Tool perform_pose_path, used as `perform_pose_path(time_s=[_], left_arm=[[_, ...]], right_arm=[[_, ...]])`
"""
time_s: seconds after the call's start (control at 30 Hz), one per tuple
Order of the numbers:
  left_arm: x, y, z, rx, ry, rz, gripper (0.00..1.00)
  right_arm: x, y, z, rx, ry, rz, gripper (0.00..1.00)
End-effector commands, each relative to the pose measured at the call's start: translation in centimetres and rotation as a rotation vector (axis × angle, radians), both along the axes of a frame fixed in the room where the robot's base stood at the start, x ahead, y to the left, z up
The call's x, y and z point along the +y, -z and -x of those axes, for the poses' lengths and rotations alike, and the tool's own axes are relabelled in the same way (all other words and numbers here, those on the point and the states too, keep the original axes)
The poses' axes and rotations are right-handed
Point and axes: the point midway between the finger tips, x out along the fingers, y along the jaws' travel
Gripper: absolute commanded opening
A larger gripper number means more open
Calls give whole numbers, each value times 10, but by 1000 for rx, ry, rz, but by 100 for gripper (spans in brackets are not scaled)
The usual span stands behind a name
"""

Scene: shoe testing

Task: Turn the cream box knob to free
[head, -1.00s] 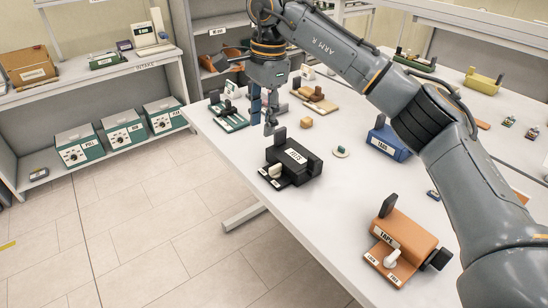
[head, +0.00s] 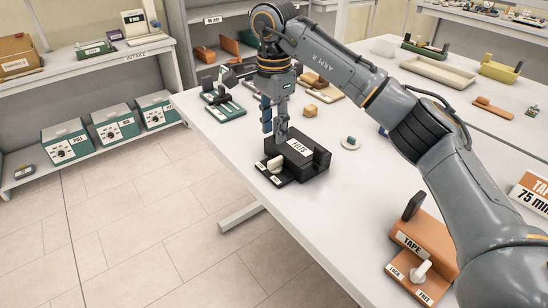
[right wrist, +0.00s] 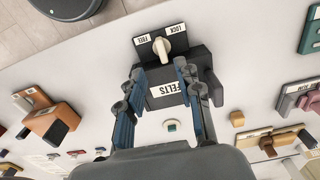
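A black box labelled FELTS (head: 308,165) stands near the table's left edge. A cream knob (head: 275,163) sits on its front plate, between LOCK and FREE labels. In the right wrist view the knob (right wrist: 176,44) shows beyond the fingertips, with LOCK (right wrist: 175,28) above it and FREE (right wrist: 142,40) to its left. Which label it points at is unclear. My right gripper (head: 274,134) is open, pointing down over the box. In the right wrist view its fingers (right wrist: 160,68) are apart with nothing held, the box showing between them. My left gripper is not in view.
An orange TAPE box (head: 415,245) with a white knob (head: 422,270) stands at the near right. A small round green-and-white piece (head: 350,143) lies right of the FELTS box. A yellow block (head: 310,110) and a green stand (head: 225,110) are behind. The table between the boxes is clear.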

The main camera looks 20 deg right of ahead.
Motion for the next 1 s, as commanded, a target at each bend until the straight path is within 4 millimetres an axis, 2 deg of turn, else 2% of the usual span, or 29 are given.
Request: perform_pose_path(time_s=[0.03, 0.2, 0.4, 0.6, 0.83, 0.87, 1.0], left_arm=[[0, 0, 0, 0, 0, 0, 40], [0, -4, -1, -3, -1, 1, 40], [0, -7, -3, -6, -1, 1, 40], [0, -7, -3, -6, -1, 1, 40], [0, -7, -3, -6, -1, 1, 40], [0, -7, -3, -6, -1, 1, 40], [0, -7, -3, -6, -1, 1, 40]], right_arm=[[0, 14, 1, 5, 0, 0, 35], [0, 48, 1, 3, 1, 0, 35], [-1, 76, 0, 2, 2, 0, 35], [0, 87, 0, -1, 1, 0, 35], [0, 88, 0, -1, 1, 0, 35], [0, 88, 0, -1, 1, 0, 33], [0, 88, 0, -1, 1, 0, 4]])
